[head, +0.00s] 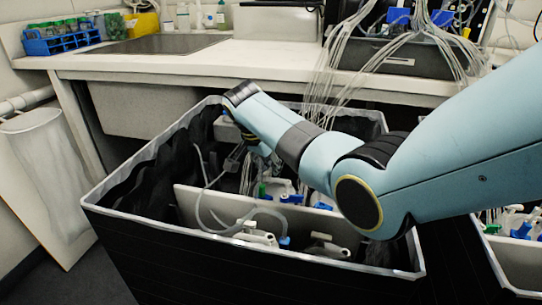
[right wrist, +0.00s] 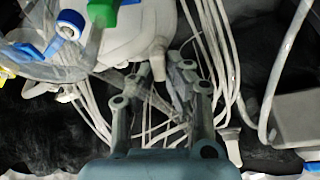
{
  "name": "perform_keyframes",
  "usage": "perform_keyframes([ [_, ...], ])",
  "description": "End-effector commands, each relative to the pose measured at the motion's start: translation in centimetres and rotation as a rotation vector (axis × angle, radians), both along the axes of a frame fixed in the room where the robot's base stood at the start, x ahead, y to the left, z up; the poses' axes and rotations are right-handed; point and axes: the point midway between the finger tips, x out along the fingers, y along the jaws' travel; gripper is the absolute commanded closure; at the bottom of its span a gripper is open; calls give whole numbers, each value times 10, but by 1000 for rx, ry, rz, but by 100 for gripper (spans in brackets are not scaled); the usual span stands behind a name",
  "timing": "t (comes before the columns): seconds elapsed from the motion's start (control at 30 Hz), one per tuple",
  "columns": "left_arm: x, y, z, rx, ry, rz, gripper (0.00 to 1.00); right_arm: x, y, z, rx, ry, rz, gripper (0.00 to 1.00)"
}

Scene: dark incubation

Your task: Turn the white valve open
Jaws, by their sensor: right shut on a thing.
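My right gripper (right wrist: 165,72) reaches down into the black-lined bin; in the head view it is partly hidden behind my own arm. Its fingers are shut on a small white part, which I take to be the white valve (right wrist: 158,58), at the lower end of a white vessel (right wrist: 145,30). The fingertips partly cover the valve, so its turn angle cannot be told. My left gripper is not in view.
The bin (head: 100,203) has a pale rim and holds tubes and white fittings with blue and green parts. A green part (right wrist: 102,12) and a blue ring (right wrist: 70,24) are close to the gripper. Hanging tubes (right wrist: 215,50) run beside it. A counter (head: 110,64) stands behind.

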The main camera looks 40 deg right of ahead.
Motion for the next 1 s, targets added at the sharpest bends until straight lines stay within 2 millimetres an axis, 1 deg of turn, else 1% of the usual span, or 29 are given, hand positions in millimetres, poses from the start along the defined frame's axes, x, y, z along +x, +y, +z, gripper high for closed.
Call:
perform_keyframes([
  [0.03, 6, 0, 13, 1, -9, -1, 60, -1, -1, 7, 0, 3, 39, 100],
  [0.1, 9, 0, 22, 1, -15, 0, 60, -1, -1, 6, -1, 3, 100, 100],
  [0.4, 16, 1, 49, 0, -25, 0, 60, 1, 0, 4, -1, 3, 328, 100],
  [0.7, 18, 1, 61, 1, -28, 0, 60, 2, 0, 1, -1, 4, 462, 100],
  [1.0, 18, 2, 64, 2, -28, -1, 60, 2, 0, 0, -2, 3, 499, 100],
])
